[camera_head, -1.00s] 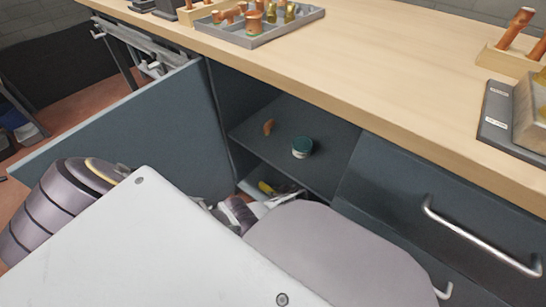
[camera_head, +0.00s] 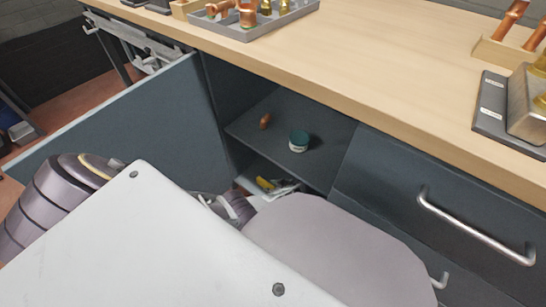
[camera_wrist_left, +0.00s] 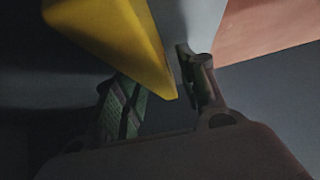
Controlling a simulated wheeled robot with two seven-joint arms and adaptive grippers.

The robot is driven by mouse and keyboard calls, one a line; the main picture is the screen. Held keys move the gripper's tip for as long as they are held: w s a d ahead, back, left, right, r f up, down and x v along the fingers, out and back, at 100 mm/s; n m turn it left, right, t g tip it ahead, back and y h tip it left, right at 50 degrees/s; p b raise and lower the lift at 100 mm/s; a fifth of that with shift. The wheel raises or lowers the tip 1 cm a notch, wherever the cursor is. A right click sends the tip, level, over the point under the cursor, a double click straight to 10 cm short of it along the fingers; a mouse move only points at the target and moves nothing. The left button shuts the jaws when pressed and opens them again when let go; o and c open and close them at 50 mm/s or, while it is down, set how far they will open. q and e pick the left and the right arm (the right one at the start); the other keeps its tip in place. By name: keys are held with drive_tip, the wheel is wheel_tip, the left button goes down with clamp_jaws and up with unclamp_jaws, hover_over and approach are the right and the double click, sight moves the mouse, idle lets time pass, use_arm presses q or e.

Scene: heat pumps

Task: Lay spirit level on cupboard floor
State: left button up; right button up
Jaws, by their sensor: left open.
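The yellow spirit level (camera_wrist_left: 115,38) shows large and close in the left wrist view, entering from the top left, its lower corner between the fingers. My left gripper (camera_wrist_left: 155,75) is open, with one finger on each side of that corner; I cannot tell whether either finger touches it. In the head view a small yellow part of the level (camera_head: 265,184) shows low inside the open cupboard, below the shelf. My arm and body hide most of it and the cupboard floor around it. My right gripper is not in view.
The cupboard shelf (camera_head: 262,122) above holds a green-lidded tub (camera_head: 299,141) and a small brown piece (camera_head: 265,121). The open door (camera_head: 130,125) stands at left, a closed drawer (camera_head: 440,200) at right. The wooden worktop (camera_head: 370,65) bears trays of fittings.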

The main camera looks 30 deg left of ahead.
use_arm(q)
drive_tip(key=shift+r, duration=0.1)
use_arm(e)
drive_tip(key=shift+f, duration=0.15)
use_arm(q)
drive_tip(key=shift+p+v, duration=0.6)
drive_tip(key=shift+v, duration=0.45)
drive_tip(key=shift+p+v, duration=0.8)
drive_tip(key=shift+v, duration=0.75)
drive_tip(key=shift+p+v, duration=0.45)
drive_tip(key=shift+v, duration=0.65)
drive_tip(key=shift+r, duration=0.1)
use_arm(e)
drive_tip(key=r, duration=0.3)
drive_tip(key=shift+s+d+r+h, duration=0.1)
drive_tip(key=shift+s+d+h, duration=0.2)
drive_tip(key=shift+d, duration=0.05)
use_arm(q)
drive_tip(key=shift+s, duration=0.15)
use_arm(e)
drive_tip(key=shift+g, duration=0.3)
